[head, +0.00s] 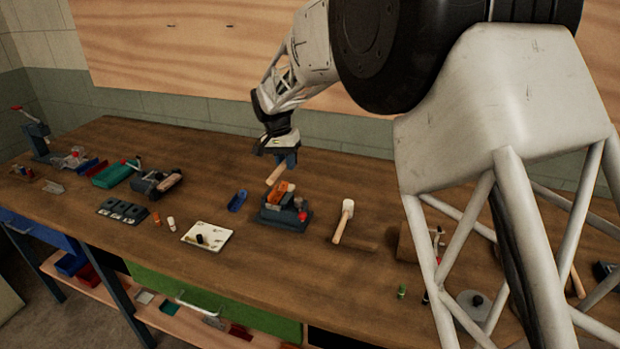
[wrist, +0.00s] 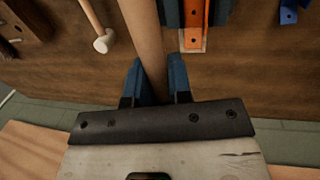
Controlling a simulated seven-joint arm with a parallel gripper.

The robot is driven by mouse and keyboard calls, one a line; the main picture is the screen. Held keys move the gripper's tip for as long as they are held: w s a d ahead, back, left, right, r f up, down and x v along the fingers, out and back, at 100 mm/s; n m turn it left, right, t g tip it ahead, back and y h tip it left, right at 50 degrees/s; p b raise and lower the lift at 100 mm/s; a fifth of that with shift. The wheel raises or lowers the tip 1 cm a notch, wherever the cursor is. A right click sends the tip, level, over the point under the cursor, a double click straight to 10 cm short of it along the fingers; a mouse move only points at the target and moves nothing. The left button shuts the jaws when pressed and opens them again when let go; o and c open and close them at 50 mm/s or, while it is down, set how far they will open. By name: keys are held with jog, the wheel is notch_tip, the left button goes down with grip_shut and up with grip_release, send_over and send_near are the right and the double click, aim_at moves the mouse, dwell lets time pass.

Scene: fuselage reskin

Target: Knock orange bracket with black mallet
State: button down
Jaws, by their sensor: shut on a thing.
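My gripper (head: 287,160) is shut on a light wooden handle (head: 275,175) and holds it above the table. In the wrist view the handle (wrist: 142,28) runs between my blue fingers (wrist: 156,68) and out of the top of the picture. I cannot make out the mallet's head in either view. The orange bracket (head: 276,193) stands in a dark grey holder (head: 283,219), just below and beside the handle in the head view. In the wrist view the bracket (wrist: 193,20) is to the right of the handle, apart from it in the picture.
A white-headed mallet (head: 346,208) lies right of the holder. A blue tray (head: 238,200) and a white sheet (head: 207,236) lie to the left. A dark slotted block (head: 122,210) is farther left. Bare table lies behind the holder.

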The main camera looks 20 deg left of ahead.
jog(key=a, duration=0.1)
jog(key=a+r, duration=0.1)
jog(key=shift+w+a, duration=0.1)
jog(key=shift+a, duration=0.2)
jog(key=shift+f, duration=0.15)
send_over(283, 195)
jog(key=shift+a+f, duration=0.25)
jog(key=shift+f, duration=0.9)
jog(key=shift+a+f, duration=0.2)
jog(key=shift+f, duration=0.95)
jog(key=shift+f, duration=0.25)
jog(key=shift+f, duration=1.4)
jog(key=shift+r, duration=2.3)
